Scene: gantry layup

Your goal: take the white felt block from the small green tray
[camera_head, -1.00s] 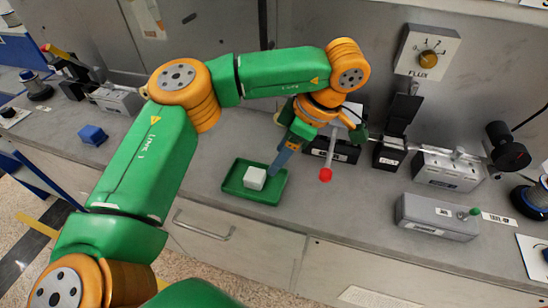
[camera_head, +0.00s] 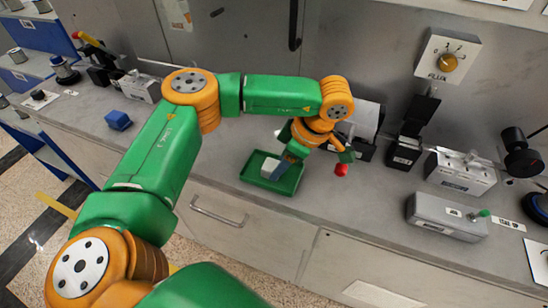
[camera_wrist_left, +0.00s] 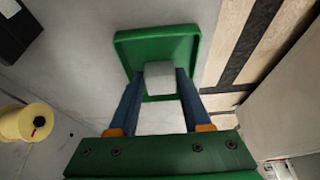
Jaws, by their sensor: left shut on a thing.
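The small green tray (camera_head: 291,184) lies on the grey bench near its front edge; it also shows in the left wrist view (camera_wrist_left: 186,42). In the left wrist view the block (camera_wrist_left: 159,74) sits between both blue fingertips, over the tray's near part. My left gripper (camera_wrist_left: 159,82) is shut on the block from above. I cannot tell whether the block still touches the tray floor. My right gripper is not in view.
A red ball (camera_head: 341,170) is just right of the gripper. A blue block (camera_head: 118,120) lies to the left on the bench. A grey box with a green knob (camera_head: 447,217) stands to the right. The bench left of the tray is clear.

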